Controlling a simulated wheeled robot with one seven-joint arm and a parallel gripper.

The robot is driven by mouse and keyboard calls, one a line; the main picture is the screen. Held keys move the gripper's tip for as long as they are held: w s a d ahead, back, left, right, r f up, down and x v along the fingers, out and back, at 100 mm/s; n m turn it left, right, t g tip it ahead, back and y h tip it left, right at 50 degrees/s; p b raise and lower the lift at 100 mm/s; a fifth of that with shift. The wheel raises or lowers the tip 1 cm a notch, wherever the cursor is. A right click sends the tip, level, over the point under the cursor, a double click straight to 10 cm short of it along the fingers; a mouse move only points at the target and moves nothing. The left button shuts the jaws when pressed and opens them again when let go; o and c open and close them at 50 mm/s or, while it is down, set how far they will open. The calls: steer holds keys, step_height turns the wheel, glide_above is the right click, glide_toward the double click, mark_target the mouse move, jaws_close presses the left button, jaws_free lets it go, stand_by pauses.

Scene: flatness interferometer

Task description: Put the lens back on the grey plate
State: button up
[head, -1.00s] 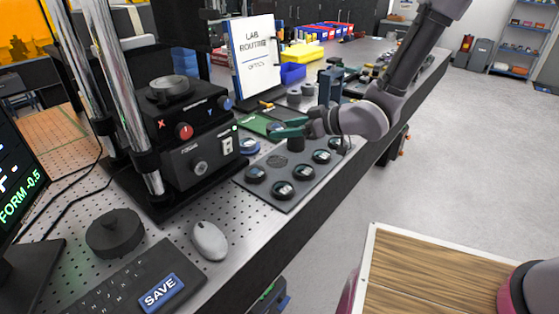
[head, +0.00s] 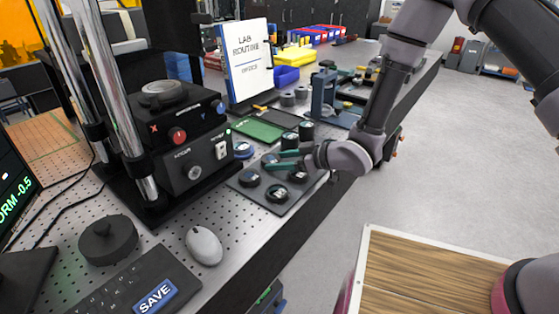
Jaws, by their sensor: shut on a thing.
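The grey plate (head: 279,210) lies on the bench in front of the black instrument. Several dark round lenses sit on it, such as one at its left (head: 249,177), one at its front (head: 277,194) and one in the middle (head: 298,175). My gripper (head: 277,160), with teal fingers, is low over the far left part of the plate. It is shut on a dark round lens (head: 269,158) at the fingertips. I cannot tell whether this lens touches the plate. My gripper and wrist hide the right part of the plate.
The black instrument (head: 183,150) stands left of the plate. Two dark cylinders (head: 290,139) (head: 306,130) stand close behind my gripper. A mouse (head: 204,245) and keyboard (head: 140,287) are in front.

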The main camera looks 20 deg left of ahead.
steer(key=o, duration=1.5)
steer(key=shift+f, duration=0.1)
steer(key=shift+o, duration=0.2)
steer(key=shift+r, duration=0.2)
steer(key=v, duration=1.2)
